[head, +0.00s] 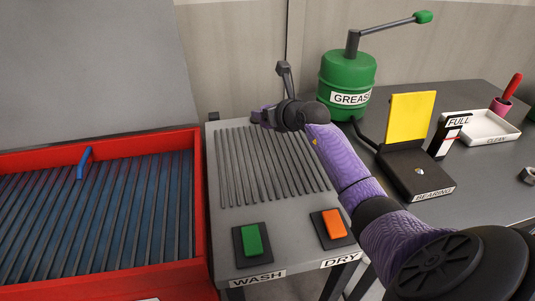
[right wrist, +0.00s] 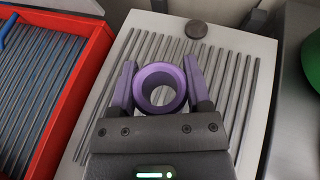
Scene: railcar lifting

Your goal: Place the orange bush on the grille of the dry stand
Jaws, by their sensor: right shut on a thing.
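My right gripper (head: 262,117) reaches over the back of the grey stand (head: 300,250). In the right wrist view the gripper (right wrist: 160,86) is shut on a ring-shaped bush (right wrist: 143,84), one finger on each side. The bush looks purple, not orange, and its open hole faces the camera. The grille (head: 270,165) of dark parallel bars lies below it and also shows in the right wrist view (right wrist: 100,70). I cannot tell whether the bush touches the bars. In the head view the bush is not clearly distinguishable. My left gripper is out of view.
A red tub (head: 203,220) with a blue handle (head: 83,163) adjoins the stand's left. Green (head: 251,240) and orange (head: 334,225) buttons sit at the stand's front. A green grease drum (head: 345,80), bearing stand (head: 415,170) and white tray (head: 485,127) stand right.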

